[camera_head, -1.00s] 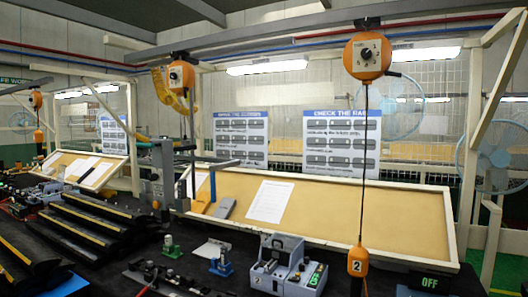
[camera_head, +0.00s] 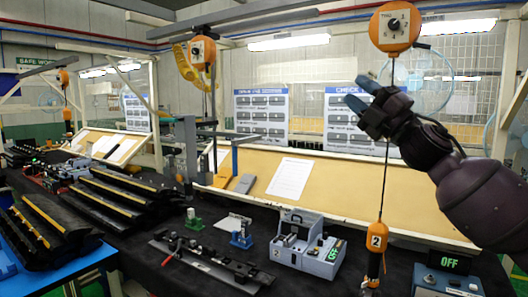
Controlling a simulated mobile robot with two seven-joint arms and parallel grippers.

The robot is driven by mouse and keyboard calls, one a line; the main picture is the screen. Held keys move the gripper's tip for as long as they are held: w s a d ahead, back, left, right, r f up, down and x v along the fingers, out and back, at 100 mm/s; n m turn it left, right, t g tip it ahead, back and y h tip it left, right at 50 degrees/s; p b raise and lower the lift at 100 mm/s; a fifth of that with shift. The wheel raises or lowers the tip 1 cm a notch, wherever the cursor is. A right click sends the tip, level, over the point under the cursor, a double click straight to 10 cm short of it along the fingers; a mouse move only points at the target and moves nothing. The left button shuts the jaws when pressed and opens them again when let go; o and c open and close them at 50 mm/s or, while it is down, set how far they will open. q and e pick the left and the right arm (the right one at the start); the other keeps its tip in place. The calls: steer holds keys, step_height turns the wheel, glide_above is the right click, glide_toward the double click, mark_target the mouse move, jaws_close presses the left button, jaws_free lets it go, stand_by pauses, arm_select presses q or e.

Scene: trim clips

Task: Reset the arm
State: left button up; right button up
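My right arm comes in from the right edge of the head view, raised above the bench. Its dark gripper (camera_head: 358,91) points up and to the left, in front of the instruction boards and beside the hanging cable. Its two blue-grey fingertips look apart, with nothing seen between them. My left arm and gripper are not in view.
An orange hoist (camera_head: 395,27) hangs at upper right, its cable ending in an orange handle (camera_head: 376,238). On the dark bench stand a grey-blue device (camera_head: 318,258), a control box with an OFF display (camera_head: 445,279), and a clip fixture (camera_head: 205,262). Black trim strips (camera_head: 120,208) lie at left.

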steer(key=s+d+f+m+h, duration=0.15)
steer(key=f+m+h, duration=0.45)
steer(key=f, duration=0.8)
steer(key=s+d+f+m+t+h, duration=0.1)
steer(key=s+f+m+h, duration=0.15)
steer(key=f+m, duration=0.85)
steer(key=s+d+f+m+h, duration=0.15)
steer(key=f+m+h, duration=0.35)
steer(key=f, duration=1.3)
steer(key=s+d+f+m+g+h, duration=0.2)
steer(key=s+f+m+g, duration=0.1)
steer(key=s+f, duration=1.1)
steer(key=s+d+f+m+g+h+b, duration=0.1)
steer(key=s+d+f+m+g+h, duration=0.1)
steer(key=s+f, duration=1.2)
steer(key=shift+s+f+m+g+h+b, duration=0.3)
steer(key=shift+f+m+g+h, duration=0.15)
steer(key=shift+f+m+g, duration=0.4)
steer(key=shift+r, duration=0.15)
